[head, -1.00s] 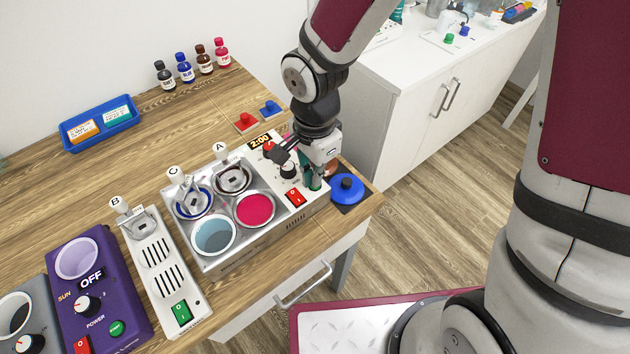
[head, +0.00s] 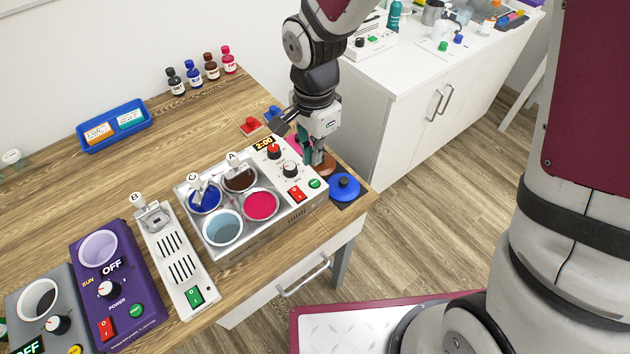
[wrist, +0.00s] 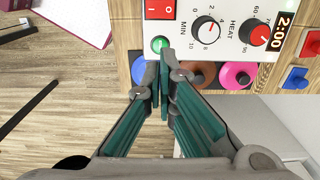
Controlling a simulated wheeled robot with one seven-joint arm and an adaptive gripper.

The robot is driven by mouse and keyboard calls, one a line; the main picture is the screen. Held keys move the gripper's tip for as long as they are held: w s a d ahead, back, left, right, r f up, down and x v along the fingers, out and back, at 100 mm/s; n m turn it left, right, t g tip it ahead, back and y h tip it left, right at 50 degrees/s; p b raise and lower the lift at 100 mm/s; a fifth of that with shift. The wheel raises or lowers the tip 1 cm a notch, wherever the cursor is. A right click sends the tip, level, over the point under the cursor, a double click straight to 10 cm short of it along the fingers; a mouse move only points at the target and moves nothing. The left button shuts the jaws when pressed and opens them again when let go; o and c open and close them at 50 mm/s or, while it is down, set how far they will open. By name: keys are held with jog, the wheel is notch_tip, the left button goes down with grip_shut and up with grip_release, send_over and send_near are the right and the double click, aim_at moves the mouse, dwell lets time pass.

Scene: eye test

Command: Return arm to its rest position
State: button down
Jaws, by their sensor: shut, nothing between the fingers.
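The green button also shows clear in the head view (head: 315,183). Pots hold blue (head: 207,203), brown (head: 240,179), light blue (head: 222,229) and pink (head: 261,205) liquid. Tagged holders C (head: 194,182) and A (head: 233,158) stand in the blue and brown pots.
A blue lid (head: 344,187) lies right of the bath, and a brown lid (head: 326,168) is close to my gripper. Several bottles (head: 201,75) and a blue tray (head: 88,148) stand behind. A white cabinet (head: 410,95) is at the right.

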jog(key=shift+r, duration=0.25)
dwell(0.4)
jog(key=s+d+r+n+t, duration=0.2)
jog(key=s+d+r+n, duration=0.3)
jog(key=r, duration=0.6)
jog(key=s+d+r+n+t, duration=0.3)
jog(key=s+d+r+n, duration=0.3)
jog(key=s+d+r, duration=0.4)
jog(key=shift+d+r+t, duration=0.3)
jog(key=shift+d+r, duration=0.25)
jog(key=shift+r, duration=0.4)
dwell(4.3)
